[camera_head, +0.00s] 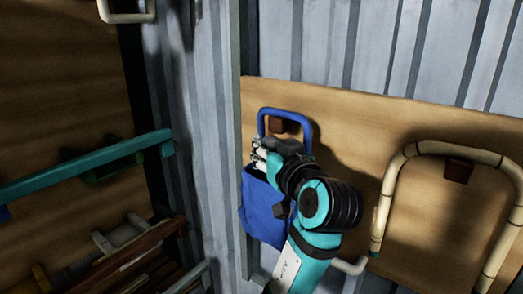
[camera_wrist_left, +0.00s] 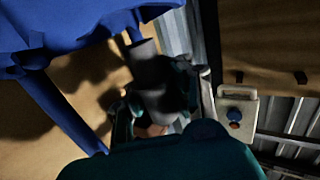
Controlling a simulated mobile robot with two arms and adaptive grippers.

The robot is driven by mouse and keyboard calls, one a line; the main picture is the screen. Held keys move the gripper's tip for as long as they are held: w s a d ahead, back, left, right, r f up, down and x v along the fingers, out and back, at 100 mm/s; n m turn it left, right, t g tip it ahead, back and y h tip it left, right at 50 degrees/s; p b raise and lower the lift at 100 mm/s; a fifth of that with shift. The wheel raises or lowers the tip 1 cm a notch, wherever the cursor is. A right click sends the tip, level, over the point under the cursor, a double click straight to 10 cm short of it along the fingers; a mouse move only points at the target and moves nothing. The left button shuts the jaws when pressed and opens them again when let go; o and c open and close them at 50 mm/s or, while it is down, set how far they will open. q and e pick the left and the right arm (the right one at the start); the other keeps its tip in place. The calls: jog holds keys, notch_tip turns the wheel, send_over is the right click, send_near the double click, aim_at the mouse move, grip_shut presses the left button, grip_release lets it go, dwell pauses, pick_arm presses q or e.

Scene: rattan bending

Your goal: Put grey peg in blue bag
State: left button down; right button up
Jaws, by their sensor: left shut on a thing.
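The blue bag (camera_head: 262,212) hangs by its blue handle (camera_head: 284,112) from a wooden peg on the board. It also shows at the top left of the left wrist view (camera_wrist_left: 50,38). My left gripper (camera_head: 262,156) is at the bag's upper edge, just below the handle's top bar. In the left wrist view my left gripper (camera_wrist_left: 163,100) is shut on the grey peg (camera_wrist_left: 147,66), a short grey cylinder whose end points toward the bag. In the head view the peg cannot be made out clearly. My right gripper is not in view.
A cream bent-rattan frame (camera_head: 378,205) hangs to the right. A teal bar (camera_head: 85,165) and wooden slats (camera_head: 135,250) are at the left. Corrugated metal wall (camera_head: 340,45) stands behind. A pale box with round buttons (camera_wrist_left: 237,110) shows in the left wrist view.

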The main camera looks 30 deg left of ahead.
pick_arm(q)
jog(key=c, duration=1.2)
grip_release()
